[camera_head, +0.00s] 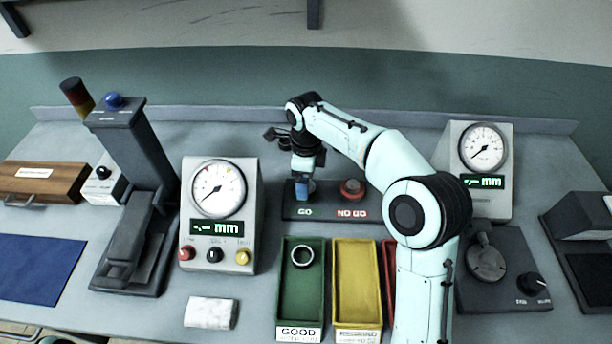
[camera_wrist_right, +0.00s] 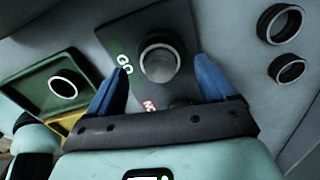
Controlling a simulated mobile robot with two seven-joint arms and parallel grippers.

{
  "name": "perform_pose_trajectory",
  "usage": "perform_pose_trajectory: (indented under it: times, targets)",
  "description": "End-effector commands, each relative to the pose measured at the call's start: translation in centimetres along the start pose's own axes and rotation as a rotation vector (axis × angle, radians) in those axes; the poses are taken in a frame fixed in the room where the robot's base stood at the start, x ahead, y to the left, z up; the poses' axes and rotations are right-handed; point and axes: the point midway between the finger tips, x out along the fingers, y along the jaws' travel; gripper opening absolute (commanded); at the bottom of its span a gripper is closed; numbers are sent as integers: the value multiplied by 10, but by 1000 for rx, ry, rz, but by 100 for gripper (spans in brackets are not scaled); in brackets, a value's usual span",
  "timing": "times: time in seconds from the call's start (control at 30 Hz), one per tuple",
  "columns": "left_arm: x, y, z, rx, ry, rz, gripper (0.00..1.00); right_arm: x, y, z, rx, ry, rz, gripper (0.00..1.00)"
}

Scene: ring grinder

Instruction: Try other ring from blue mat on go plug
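My right gripper (camera_head: 303,186) is over the GO end of the dark gauge plate (camera_head: 327,213). In the wrist view its two blue fingers (camera_wrist_right: 160,86) are spread on either side of the GO plug (camera_wrist_right: 158,64), with gaps. A dark, ring-like band shows around the plug's pale top; I cannot tell whether it is a separate ring. In the head view the gripper hides this plug. The blue mat (camera_head: 38,268) at far left shows no ring on its visible part. One ring (camera_head: 302,256) lies in the green tray (camera_head: 302,306). My left gripper is out of view.
The NO GO plug (camera_head: 352,189) stands right of the gripper. A yellow tray (camera_head: 357,285) and a partly hidden red tray (camera_head: 388,280) adjoin the green one. Two dark rings (camera_wrist_right: 279,23) lie on the bench in the wrist view. A dial gauge (camera_head: 219,210) stands left.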

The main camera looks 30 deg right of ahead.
Motion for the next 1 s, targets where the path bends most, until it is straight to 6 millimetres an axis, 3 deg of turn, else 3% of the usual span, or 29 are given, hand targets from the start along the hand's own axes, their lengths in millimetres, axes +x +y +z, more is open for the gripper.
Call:
perform_pose_trajectory:
  times: [0.2, 0.33, 0.7, 1.0]
  targets:
    - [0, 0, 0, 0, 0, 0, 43, -1, 0, 0, 0, 0, 0, 84]
    - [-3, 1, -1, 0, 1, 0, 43, -14, 0, 0, 0, -1, -2, 84]
    - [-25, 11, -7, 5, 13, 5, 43, -96, -1, 1, 0, -4, -4, 84]
    - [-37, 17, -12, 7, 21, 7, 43, -132, 0, 0, -1, -1, -1, 84]
